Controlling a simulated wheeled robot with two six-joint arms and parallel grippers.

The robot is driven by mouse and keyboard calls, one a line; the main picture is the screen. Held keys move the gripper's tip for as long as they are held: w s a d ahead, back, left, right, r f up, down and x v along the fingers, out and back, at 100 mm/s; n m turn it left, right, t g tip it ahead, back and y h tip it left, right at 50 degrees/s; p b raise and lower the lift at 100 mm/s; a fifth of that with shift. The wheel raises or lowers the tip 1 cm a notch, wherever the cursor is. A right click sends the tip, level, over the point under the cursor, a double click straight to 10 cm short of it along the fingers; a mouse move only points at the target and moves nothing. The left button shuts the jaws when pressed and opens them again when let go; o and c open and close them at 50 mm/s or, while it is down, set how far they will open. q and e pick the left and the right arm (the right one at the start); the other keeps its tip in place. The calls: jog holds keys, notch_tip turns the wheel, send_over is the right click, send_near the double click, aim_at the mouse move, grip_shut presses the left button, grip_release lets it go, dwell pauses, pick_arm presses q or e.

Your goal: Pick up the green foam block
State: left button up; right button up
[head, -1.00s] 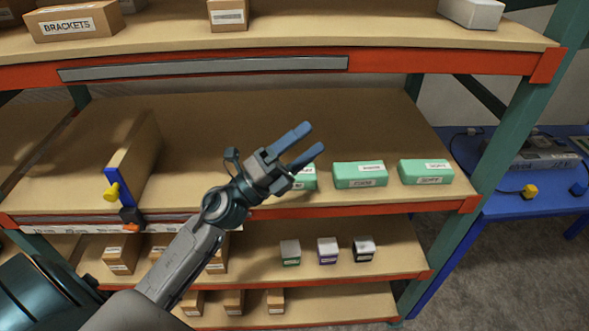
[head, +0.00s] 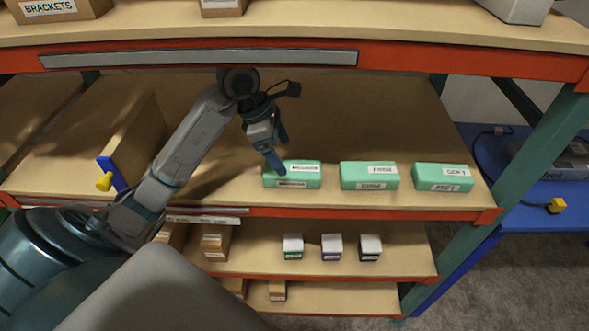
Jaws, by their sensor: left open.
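Three green foam blocks lie in a row on the middle shelf in the head view. The left block (head: 306,177) has a white label I cannot read clearly. The middle block (head: 369,177) appears labelled FIRM, and the right block (head: 442,178) is labelled SOFT. My left gripper (head: 276,163) is open, pointing down at the left end of the left block. Its fingers overlap each other in the picture and cover a small part of that block; whether they touch it I cannot tell. My right gripper is not in view.
The orange beam and upper shelf (head: 400,37) run above my left arm. A brown divider with a blue edge (head: 113,174) and yellow knob stands at the left. Small boxes (head: 331,247) sit on the shelf below. A blue table (head: 500,212) stands at the right.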

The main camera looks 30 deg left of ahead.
aim_at(292, 168)
pick_arm(q)
jog(key=shift+d+f+p, duration=0.4)
jog(key=shift+f+p, duration=0.05)
jog(key=shift+f, duration=0.25)
jog(key=p+x, duration=0.2)
jog(key=x, duration=0.2)
jog(key=shift+w+d+f+p, duration=0.1)
jog(key=shift+d+p, duration=0.05)
jog(key=shift+p, duration=0.2)
jog(key=shift+f, duration=0.35)
jog(key=shift+c, duration=0.3)
jog(key=c, duration=1)
